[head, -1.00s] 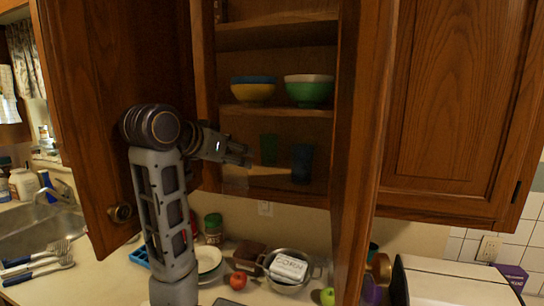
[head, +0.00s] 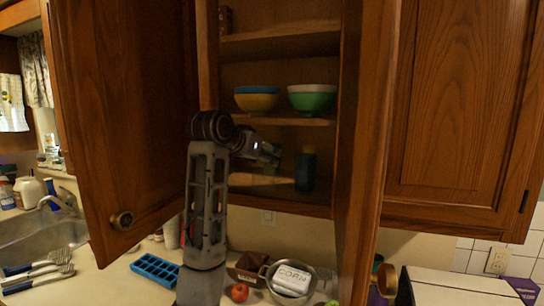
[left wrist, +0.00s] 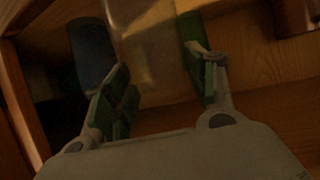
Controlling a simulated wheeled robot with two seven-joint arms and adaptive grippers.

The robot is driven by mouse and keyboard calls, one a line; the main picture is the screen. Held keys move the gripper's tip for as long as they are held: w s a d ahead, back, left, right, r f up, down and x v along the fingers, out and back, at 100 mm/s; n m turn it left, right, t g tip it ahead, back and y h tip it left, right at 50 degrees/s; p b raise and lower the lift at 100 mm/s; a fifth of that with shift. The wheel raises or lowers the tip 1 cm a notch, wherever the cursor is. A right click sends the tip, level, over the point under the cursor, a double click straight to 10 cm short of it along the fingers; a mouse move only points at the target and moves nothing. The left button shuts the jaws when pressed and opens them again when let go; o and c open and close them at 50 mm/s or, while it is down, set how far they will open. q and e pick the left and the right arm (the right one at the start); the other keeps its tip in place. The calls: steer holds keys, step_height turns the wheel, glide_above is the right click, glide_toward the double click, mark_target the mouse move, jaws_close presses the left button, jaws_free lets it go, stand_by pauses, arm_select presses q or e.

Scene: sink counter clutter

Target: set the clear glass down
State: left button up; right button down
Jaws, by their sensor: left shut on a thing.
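My left gripper (head: 268,156) is inside the open cupboard, over the lowest visible shelf (head: 262,180). In the left wrist view, its two fingers (left wrist: 163,88) are shut on the clear glass (left wrist: 150,45), which is see-through and pale. The glass is hard to make out in the head view, and I cannot tell if its base touches the shelf. A dark blue glass (head: 305,172) stands on that shelf just right of the gripper; it also shows in the left wrist view (left wrist: 91,50). A green glass (left wrist: 190,28) shows partly behind the clear one. My right gripper is out of view.
A yellow-and-blue bowl stack (head: 257,99) and a green bowl (head: 312,99) sit on the shelf above. Open cupboard doors stand to the left (head: 125,110) and right (head: 362,150). Below, the counter holds a pot (head: 290,278) and a blue ice tray (head: 155,268).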

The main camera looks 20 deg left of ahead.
arm_select(q)
steer(key=shift+w+d, duration=0.15)
steer(key=shift+w, duration=0.5)
steer(key=shift+r+p+x, duration=0.2)
steer(key=shift+p+x, duration=0.4)
steer(key=shift+x, duration=1.45)
steer(key=shift+w+f, duration=0.1)
steer(key=shift+f, duration=0.05)
steer(key=o, duration=1.1)
steer(key=shift+o, duration=0.2)
